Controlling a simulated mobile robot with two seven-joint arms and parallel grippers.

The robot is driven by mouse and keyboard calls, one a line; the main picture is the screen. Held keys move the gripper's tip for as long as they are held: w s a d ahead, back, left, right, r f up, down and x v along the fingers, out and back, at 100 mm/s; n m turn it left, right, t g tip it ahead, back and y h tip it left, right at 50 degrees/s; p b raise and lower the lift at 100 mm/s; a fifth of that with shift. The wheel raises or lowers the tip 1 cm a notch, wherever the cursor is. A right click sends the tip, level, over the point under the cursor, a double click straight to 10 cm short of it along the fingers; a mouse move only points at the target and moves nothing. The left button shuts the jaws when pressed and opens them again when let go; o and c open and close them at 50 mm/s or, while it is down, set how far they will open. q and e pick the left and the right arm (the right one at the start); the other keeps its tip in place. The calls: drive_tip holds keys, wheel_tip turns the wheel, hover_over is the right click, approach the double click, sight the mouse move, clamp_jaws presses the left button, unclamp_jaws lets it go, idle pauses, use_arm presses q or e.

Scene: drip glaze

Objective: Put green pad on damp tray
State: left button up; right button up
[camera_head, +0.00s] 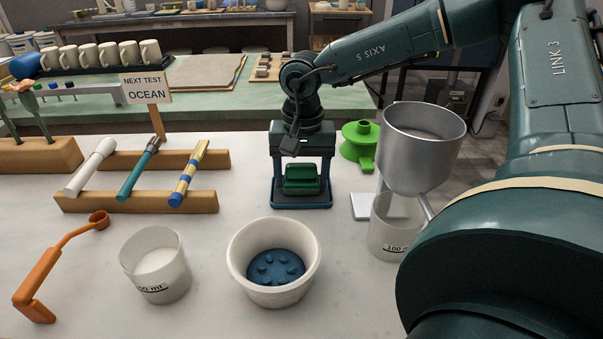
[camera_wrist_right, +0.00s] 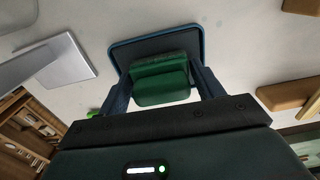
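The green pad (camera_head: 302,179) is a small dark green block in the middle of the head view. It is over a dark tray with a blue rim (camera_head: 302,206), likely the damp tray. In the right wrist view the pad (camera_wrist_right: 161,80) shows in front of the tray (camera_wrist_right: 125,50); I cannot tell if they touch. My right gripper (camera_head: 302,188) points down with one finger on each side of the pad. A gap shows beside the pad in the head view, so the gripper is open. My left gripper is not in view.
A white bowl with a blue disc (camera_head: 273,262) and a beaker (camera_head: 156,265) stand in front. A metal funnel (camera_head: 421,150) over another beaker (camera_head: 393,228) and a green stand (camera_head: 360,145) are right. A wooden rack (camera_head: 139,203) with several rods is left.

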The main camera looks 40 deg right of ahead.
sight(302, 166)
drive_tip(key=o, duration=0.3)
drive_tip(key=shift+o, duration=0.2)
wheel_tip(302, 166, up, 12)
drive_tip(key=p, duration=0.1)
drive_tip(key=shift+r, duration=0.2)
idle(0.5)
